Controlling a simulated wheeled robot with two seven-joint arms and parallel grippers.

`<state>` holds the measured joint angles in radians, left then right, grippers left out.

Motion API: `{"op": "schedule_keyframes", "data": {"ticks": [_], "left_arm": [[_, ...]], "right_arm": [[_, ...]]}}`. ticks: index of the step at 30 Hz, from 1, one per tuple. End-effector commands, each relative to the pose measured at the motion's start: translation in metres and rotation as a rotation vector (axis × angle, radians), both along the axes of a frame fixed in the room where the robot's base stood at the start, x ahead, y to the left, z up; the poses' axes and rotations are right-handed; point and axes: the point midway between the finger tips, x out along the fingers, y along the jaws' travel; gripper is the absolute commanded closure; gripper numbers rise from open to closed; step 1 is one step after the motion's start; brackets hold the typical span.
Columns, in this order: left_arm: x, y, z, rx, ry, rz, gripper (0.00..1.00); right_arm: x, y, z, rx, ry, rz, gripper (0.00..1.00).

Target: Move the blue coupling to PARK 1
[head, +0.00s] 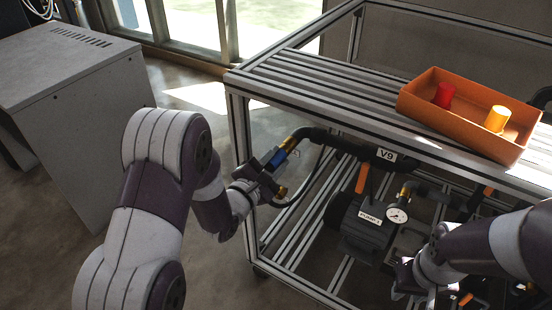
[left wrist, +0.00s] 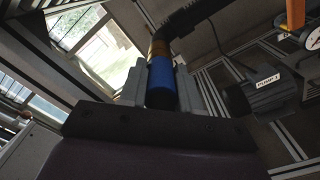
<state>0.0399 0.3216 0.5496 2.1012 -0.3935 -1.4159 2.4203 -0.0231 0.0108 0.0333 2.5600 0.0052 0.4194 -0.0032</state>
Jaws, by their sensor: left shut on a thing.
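The blue coupling (head: 279,157) has a brass collar and sits on the end of a black hose (head: 313,134), at the left front of the metal frame. My left gripper (head: 272,164) is shut on it. In the left wrist view the blue coupling (left wrist: 160,82) lies between the two fingers of my left gripper (left wrist: 161,88), with the brass part and hose beyond. My right gripper (head: 408,283) is low at the right, near the pump piping; its fingers are too unclear to read. No PARK 1 label is legible.
An orange tray (head: 457,117) on the slatted frame top (head: 330,95) holds a red and a yellow cylinder. Below are a V9 label (head: 387,155), an orange lever (head: 361,178), a pump (head: 362,232) and a gauge (head: 397,215). A grey cabinet (head: 75,120) stands left.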

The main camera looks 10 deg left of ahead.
Motion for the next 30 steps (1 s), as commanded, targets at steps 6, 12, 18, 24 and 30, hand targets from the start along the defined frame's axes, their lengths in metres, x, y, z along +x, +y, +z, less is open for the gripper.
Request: {"op": "schedule_keyframes", "data": {"ticks": [6, 12, 18, 24, 30], "left_arm": [[-0.005, 0.002, -0.001, 0.000, 0.001, 0.000, 1.00], [-0.022, 0.009, 0.001, 0.000, 0.003, 0.003, 1.00], [-0.052, 0.020, 0.001, 0.000, 0.003, 0.003, 1.00], [-0.064, 0.024, 0.000, 0.000, 0.001, 0.001, 1.00], [-0.064, 0.024, 0.000, 0.002, 0.000, 0.001, 1.00]], "right_arm": [[0.000, 0.000, 0.001, 0.000, 0.000, 0.000, 0.65], [0.000, 0.000, 0.006, 0.000, 0.000, 0.000, 0.65], [0.000, 0.000, 0.012, 0.000, 0.000, 0.000, 0.65], [0.000, 0.000, 0.013, 0.000, 0.000, 0.000, 0.65], [0.000, 0.000, 0.012, 0.000, 0.000, 0.000, 0.65]]}}
